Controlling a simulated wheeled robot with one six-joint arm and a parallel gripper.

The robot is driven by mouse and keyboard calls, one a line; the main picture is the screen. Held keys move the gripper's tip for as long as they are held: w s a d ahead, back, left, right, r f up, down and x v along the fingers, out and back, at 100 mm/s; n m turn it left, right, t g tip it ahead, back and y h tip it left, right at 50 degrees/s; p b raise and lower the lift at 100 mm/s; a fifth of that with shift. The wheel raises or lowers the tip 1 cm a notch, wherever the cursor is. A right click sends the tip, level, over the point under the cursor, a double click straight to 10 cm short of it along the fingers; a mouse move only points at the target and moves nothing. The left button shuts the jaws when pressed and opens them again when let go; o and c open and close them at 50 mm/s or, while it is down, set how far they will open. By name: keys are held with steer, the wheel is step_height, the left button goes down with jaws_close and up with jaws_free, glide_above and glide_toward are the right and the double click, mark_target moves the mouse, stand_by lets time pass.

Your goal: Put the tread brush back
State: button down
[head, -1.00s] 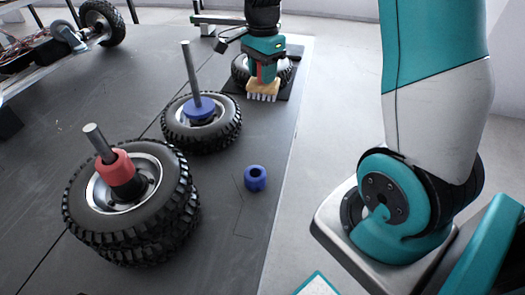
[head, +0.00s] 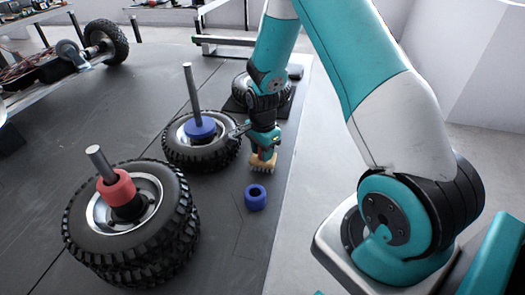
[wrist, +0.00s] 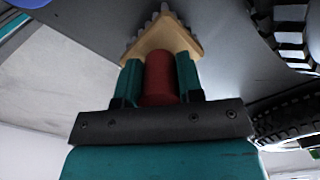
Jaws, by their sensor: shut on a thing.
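The tread brush (head: 262,163) has a tan wooden block with pale bristles facing down. In the wrist view its red handle (wrist: 160,77) sits between my teal fingers, and the tan block (wrist: 163,38) shows beyond them. My gripper (head: 264,147) is shut on the handle. It holds the brush over the dark table, just behind the blue ring (head: 255,197) and right of the middle tire (head: 201,153). I cannot tell whether the bristles touch the table.
A stack of tires (head: 130,235) with a red collar (head: 116,188) and a post stands at front left. The middle tire carries a blue collar (head: 200,127) and a tall post. Another tire (head: 247,92) lies on a dark mat behind my gripper. The table's right edge is close.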

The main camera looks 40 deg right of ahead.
steer(key=shift+f, duration=0.25)
steer(key=shift+f, duration=0.2)
steer(key=c, duration=0.8)
jaws_free()
steer(key=shift+o, duration=0.2)
steer(key=shift+r, duration=0.2)
